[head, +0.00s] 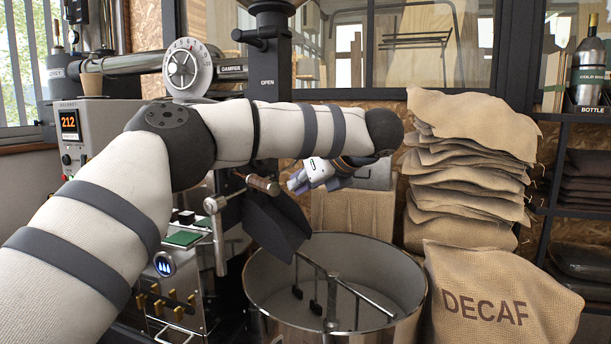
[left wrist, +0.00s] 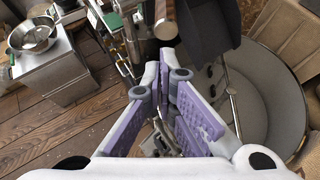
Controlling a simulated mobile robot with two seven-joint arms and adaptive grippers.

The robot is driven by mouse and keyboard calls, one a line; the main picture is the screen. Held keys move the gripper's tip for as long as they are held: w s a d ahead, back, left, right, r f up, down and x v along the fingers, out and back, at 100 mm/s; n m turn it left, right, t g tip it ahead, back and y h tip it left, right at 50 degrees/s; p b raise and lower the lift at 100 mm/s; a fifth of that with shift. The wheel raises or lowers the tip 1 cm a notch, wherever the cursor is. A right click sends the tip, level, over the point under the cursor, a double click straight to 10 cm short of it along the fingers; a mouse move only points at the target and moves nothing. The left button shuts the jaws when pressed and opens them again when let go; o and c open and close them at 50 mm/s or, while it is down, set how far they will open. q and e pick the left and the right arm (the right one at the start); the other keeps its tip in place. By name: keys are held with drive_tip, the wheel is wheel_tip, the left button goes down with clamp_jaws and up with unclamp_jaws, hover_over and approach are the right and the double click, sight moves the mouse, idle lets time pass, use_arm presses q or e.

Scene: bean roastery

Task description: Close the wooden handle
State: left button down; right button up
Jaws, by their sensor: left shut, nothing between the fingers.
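The wooden handle (head: 263,184) is a short brown cylinder on a metal rod, above the dark chute (head: 277,226) of the roaster. In the left wrist view the wooden handle (left wrist: 165,24) shows at the top, just beyond the fingertips. My left gripper (head: 294,184) is just right of the handle in the head view, its fingers pointing left towards it. In the left wrist view the left gripper (left wrist: 166,72) has its purple-padded fingers together at the tips, with nothing between them. Whether the fingertips touch the handle I cannot tell. My right gripper is in neither view.
A round metal cooling drum (head: 408,318) with stirring arms stands below the chute. Stacked burlap sacks (head: 465,170) and a DECAF sack (head: 500,300) stand to the right. The roaster's control panel (head: 85,135) is at the left. In the left wrist view, a metal bowl (left wrist: 33,36) sits on a cabinet.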

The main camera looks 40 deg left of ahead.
sight(255, 177)
use_arm(q)
drive_tip(key=x, duration=0.4)
drive_tip(key=r+x, duration=0.1)
drive_tip(key=x, duration=0.1)
drive_tip(key=shift+w+a+f, duration=0.1)
drive_tip(key=shift+a, duration=0.35)
drive_tip(key=shift+w+a, duration=0.2)
drive_tip(key=shift+a, duration=0.45)
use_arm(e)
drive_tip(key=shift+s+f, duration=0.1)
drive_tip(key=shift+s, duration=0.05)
